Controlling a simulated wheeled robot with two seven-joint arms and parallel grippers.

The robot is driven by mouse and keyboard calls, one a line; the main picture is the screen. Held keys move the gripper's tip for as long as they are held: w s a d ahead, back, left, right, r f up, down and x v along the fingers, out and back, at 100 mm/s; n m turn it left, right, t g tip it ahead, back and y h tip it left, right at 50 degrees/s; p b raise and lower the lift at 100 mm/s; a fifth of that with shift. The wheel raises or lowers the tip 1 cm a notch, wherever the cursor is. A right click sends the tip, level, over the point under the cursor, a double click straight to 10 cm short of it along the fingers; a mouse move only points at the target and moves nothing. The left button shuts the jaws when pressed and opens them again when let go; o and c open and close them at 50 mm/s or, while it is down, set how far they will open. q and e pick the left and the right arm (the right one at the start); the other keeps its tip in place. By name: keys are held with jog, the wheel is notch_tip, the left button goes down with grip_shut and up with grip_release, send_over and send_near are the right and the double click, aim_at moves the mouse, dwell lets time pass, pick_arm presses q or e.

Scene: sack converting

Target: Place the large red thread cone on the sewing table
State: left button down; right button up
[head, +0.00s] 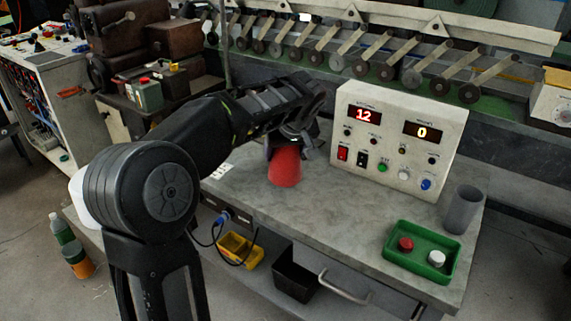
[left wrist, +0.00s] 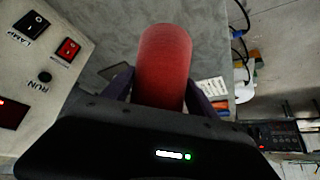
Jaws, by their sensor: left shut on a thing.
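The large red thread cone (head: 285,168) is over the grey sewing table (head: 330,215), left of the control box. It looks upright, with its base at or very near the table surface; I cannot tell whether it touches. My left gripper (head: 287,140) is shut on the cone's upper part from above. In the left wrist view the red cone (left wrist: 164,62) sits between the two dark fingers (left wrist: 160,88). The gripper body hides the cone's top. My right gripper is in neither view.
A control box (head: 400,140) with red displays stands behind and right of the cone. A green tray (head: 421,252) with a red and a white piece, and a grey cup (head: 463,209), are at the right. The table's middle front is clear. Machine rollers line the back.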

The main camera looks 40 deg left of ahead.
pick_arm(q)
jog(key=shift+f, duration=1.75)
jog(key=c, duration=0.7)
grip_release()
jog(key=shift+f+b, duration=0.25)
jog(key=shift+b, duration=0.1)
jog(key=o, duration=0.5)
jog(key=shift+r, duration=0.15)
jog(key=v, duration=1.2)
jog(key=shift+p, duration=0.4)
